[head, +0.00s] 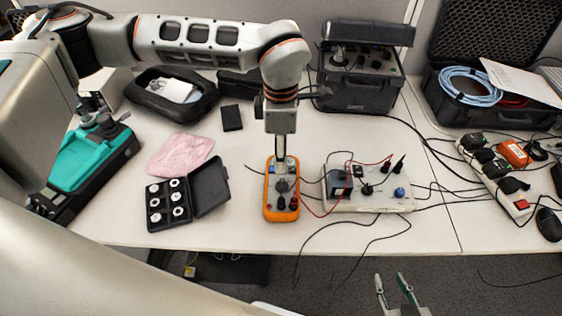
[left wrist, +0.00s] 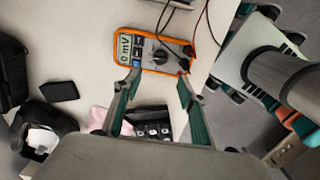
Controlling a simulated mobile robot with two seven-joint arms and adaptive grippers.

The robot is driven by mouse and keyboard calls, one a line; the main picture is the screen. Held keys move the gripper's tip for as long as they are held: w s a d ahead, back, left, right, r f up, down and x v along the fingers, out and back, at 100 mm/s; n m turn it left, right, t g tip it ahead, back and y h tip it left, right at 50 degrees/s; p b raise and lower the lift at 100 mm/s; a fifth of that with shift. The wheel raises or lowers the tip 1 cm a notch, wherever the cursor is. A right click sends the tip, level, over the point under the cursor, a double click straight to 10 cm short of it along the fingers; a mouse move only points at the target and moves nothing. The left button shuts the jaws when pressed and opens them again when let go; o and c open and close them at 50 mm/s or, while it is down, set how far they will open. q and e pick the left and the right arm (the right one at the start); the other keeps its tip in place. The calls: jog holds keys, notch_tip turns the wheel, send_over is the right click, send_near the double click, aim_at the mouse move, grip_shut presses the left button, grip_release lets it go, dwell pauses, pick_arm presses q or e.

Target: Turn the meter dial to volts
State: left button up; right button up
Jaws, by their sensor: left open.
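The orange multimeter (head: 269,207) lies face up on the white table, below my left gripper (head: 281,158). In the left wrist view the meter (left wrist: 120,47) shows its display reading what looks like "0 mV" and its dark round dial (left wrist: 160,56). The dial's markings are too small to read. My left gripper (left wrist: 159,76) is open, with its green fingers apart and the meter beyond their tips; nothing is between them. In the head view the arm partly hides the meter's upper end. My right gripper (head: 393,277) is open and empty in front of the table edge.
A white control box (head: 370,203) with knobs and red and black leads stands right of the meter. An open black case of white parts (head: 168,203) and a pink cloth (head: 180,155) lie left. A power strip (head: 497,180) lies far right. Cables cross the front edge.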

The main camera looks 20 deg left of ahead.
pick_arm(q)
jog(key=shift+r, duration=0.3)
jog(key=b, duration=0.3)
send_over(282, 183)
notch_tip(282, 183, down, 5)
jog(key=shift+r, duration=0.1)
jog(key=shift+f, duration=3.5)
jog(key=shift+c, duration=0.4)
jog(key=c, duration=1)
